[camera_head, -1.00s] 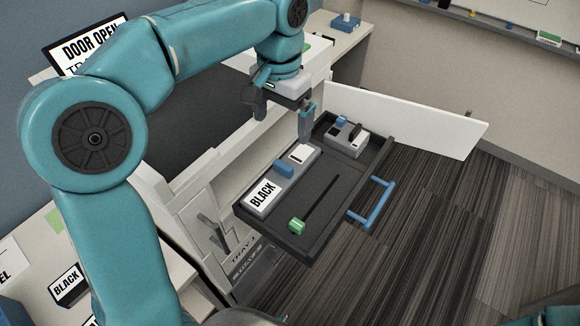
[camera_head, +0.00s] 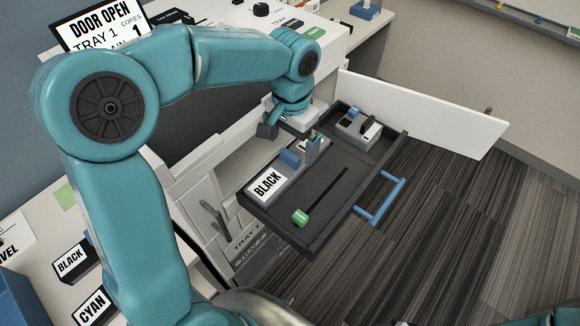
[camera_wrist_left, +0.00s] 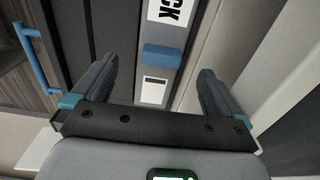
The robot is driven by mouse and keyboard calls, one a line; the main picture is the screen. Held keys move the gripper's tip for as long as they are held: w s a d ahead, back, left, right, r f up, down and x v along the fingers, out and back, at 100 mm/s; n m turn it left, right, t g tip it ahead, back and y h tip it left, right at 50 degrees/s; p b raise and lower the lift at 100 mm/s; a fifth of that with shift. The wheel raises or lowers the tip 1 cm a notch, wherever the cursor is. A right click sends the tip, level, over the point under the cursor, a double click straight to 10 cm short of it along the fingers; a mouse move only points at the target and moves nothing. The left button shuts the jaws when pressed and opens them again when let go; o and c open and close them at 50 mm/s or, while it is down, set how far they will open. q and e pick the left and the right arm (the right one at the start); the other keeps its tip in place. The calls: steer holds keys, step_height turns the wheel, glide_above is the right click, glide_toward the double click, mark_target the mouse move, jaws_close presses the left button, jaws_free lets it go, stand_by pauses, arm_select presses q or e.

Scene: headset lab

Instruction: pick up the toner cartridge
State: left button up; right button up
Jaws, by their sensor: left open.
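The toner cartridge (camera_head: 288,179) is a long grey block with a white BLACK label and a blue grip (camera_head: 290,158). It lies along the left side of the dark pulled-out tray (camera_head: 290,232). My left gripper (camera_head: 290,139) is open above its far end, behind the blue grip, and partly hides that end. In the left wrist view, the cartridge's blue grip (camera_wrist_left: 162,57) and small white label lie between the two spread fingers (camera_wrist_left: 156,77); the fingers do not visibly press on it. My right gripper is out of view.
Boxes labelled BLACK (camera_head: 76,262) and CYAN (camera_head: 92,307) are at the left.

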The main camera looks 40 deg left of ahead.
mark_target(290, 154)
arm_select(q)
step_height(290, 154, down, 5)
steer(key=shift+s+a+r, duration=0.1)
steer(key=shift+s+r, duration=0.05)
steer(key=shift+c, duration=1.2)
steer(key=shift+r, duration=0.1)
steer(key=c, duration=1.4)
steer(key=shift+o, duration=0.2)
step_height(290, 154, up, 20)
steer(key=p, duration=0.2)
